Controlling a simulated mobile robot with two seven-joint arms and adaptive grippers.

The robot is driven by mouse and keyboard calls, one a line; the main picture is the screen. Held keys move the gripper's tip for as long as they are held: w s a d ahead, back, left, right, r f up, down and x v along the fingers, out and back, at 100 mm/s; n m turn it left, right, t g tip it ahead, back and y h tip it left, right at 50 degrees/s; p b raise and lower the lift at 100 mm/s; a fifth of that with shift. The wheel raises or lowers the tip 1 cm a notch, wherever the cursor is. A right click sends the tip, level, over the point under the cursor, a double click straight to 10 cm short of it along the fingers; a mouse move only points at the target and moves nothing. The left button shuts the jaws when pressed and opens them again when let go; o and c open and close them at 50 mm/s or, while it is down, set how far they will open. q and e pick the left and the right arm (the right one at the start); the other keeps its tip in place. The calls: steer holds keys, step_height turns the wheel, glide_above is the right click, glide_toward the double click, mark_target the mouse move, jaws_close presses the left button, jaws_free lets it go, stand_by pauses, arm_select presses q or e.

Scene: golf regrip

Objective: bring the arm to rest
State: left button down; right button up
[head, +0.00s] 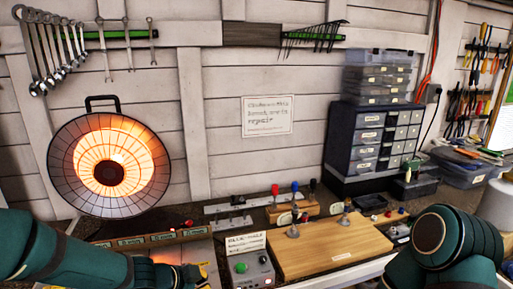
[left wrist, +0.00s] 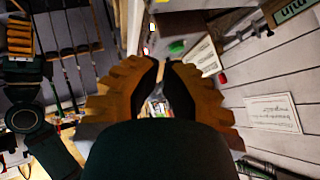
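My left arm comes in low from the left in the head view, and only a bit of its yellow left gripper shows at the bottom edge. In the left wrist view the orange-yellow fingers of my left gripper (left wrist: 163,66) come together at the tips, with a small opening behind them and nothing held. My right arm (head: 442,245) is folded at the lower right of the head view, and its gripper is not visible.
A wooden board (head: 330,243) with small clamps lies on the bench. A control box (head: 254,268) with a green button stands beside it. A glowing round heater (head: 150,165) is at left. A drawer cabinet (head: 372,138) stands behind. Wrenches (head: 52,45) hang on the wall.

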arm_select(q)
steer(key=s+d+f+n+g+b, duration=0.1)
steer(key=s+f+n, duration=0.3)
steer(key=f, duration=0.4)
steer(key=s+d+f+n+g+y+b, duration=0.1)
steer(key=s+f+n+g, duration=0.1)
steer(key=s+f+n, duration=0.3)
steer(key=s+d+f+n+g+y+b, duration=0.1)
steer(key=s+f+n, duration=0.4)
steer(key=f+n, duration=0.3)
step_height(320, 180, down, 5)
steer(key=shift+s+d+r+g, duration=0.1)
steer(key=shift+s+d+g, duration=0.05)
steer(key=shift+d+g, duration=0.25)
arm_select(e)
step_height(320, 180, down, 4)
steer(key=shift+d+r, duration=0.15)
stand_by(3.3)
steer(key=shift+c, duration=1.1)
steer(key=shift+w, duration=0.1)
